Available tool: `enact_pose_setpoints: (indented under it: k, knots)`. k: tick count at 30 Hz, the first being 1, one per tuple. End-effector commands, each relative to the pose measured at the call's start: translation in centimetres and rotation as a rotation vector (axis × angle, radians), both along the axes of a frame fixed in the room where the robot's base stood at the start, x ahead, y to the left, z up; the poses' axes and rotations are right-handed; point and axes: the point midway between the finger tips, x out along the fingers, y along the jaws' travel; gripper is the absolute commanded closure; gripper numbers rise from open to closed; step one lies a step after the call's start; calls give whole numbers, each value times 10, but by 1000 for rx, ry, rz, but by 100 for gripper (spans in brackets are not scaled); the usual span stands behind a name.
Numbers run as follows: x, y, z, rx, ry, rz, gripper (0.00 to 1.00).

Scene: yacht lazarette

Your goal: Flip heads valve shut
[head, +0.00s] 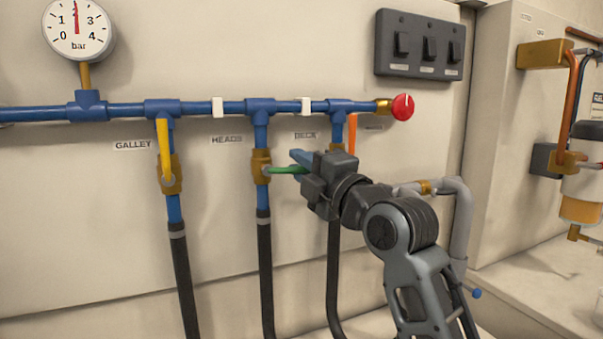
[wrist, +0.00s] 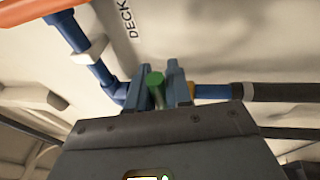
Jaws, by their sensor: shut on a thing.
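The heads valve (head: 261,167) is a brass body on the middle blue drop pipe, below and right of the HEADS label (head: 227,140). Its green lever (head: 285,170) points right, across the pipe, roughly horizontal. My gripper (head: 300,162) is at the lever's right end, shut on it, and hides the tip in the head view. In the wrist view the green lever end (wrist: 156,80) sits between the two blue fingers of my gripper (wrist: 158,92). The brass body shows only partly behind the fingers.
The galley valve's yellow lever (head: 163,148) and the deck valve's orange lever (head: 352,133) are in line with their pipes. My gripper is close beside the deck pipe. A red knob (head: 403,107) ends the blue manifold (head: 232,107); a switch panel (head: 420,46) is above.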

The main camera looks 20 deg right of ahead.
Motion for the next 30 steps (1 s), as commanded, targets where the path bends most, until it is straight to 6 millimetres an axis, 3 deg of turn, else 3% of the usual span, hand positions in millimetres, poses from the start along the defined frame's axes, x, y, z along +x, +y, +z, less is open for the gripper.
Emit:
enact_pose_setpoints:
  k: [8,9,15,23,30]
  knots:
    - [0,-1,-2,4,6,0,100]
    - [0,-1,-2,4,6,0,78]
    - [0,0,-2,3,5,0,59]
    - [-2,-1,-2,3,3,0,59]
    - [-31,-8,-10,5,3,-1,59]
